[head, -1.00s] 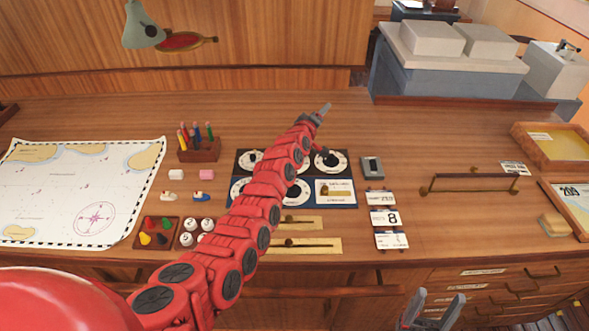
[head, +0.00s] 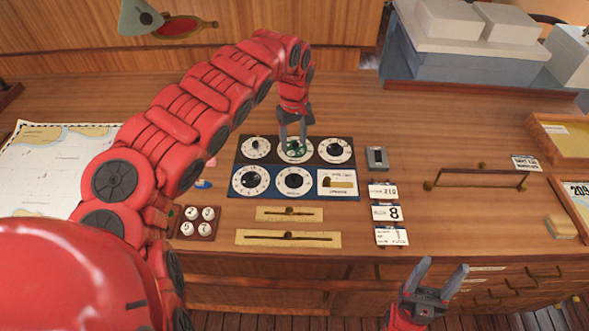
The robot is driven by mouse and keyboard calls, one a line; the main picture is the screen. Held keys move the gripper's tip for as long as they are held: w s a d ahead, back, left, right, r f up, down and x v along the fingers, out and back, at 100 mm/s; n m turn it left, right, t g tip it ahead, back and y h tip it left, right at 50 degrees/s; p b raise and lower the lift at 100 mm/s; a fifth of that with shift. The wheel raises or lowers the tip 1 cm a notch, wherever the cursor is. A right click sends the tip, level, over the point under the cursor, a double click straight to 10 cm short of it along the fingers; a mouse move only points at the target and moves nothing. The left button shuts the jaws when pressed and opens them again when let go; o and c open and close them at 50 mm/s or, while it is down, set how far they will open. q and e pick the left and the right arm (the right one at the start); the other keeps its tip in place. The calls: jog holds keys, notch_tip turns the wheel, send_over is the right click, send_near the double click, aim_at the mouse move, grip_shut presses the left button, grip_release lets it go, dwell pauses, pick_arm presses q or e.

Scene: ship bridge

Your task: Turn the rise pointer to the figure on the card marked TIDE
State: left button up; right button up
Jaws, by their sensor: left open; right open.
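The panel (head: 316,167) on the desk has three dials in its top row and two below, each white with a dark knob. Their labels are too small to read, so I cannot tell which carries the rise pointer. My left gripper (head: 294,148) is open, pointing down at the top middle dial (head: 296,160). Its fingers are about that dial's dark knob and partly hide it; contact cannot be told. Cards stand in a column: a top card (head: 383,191), a middle card (head: 386,213) showing 8, and a lower card (head: 391,236). The word TIDE is not legible. My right gripper (head: 437,275) is open and empty at the desk's front edge.
Brass slider plates (head: 290,214) (head: 287,238) lie in front of the panel. A small grey box (head: 377,158) stands right of it. A brass rail (head: 480,175) is further right. Numbered white knobs (head: 197,222) and a chart (head: 45,165) lie left. Desk between cards and rail is clear.

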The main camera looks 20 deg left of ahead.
pick_arm(q)
jog(key=b, duration=0.1)
send_over(294, 176)
notch_tip(294, 176, down, 6)
jog(key=shift+f, duration=0.3)
notch_tip(294, 176, down, 6)
jog(key=p, duration=0.2)
jog(key=shift+s+r+p, duration=0.1)
jog(key=shift+r+p, duration=0.15)
jog(key=shift+p, duration=0.05)
jog(key=shift+d+f, duration=0.1)
jog(key=shift+f, duration=1.15)
grip_shut()
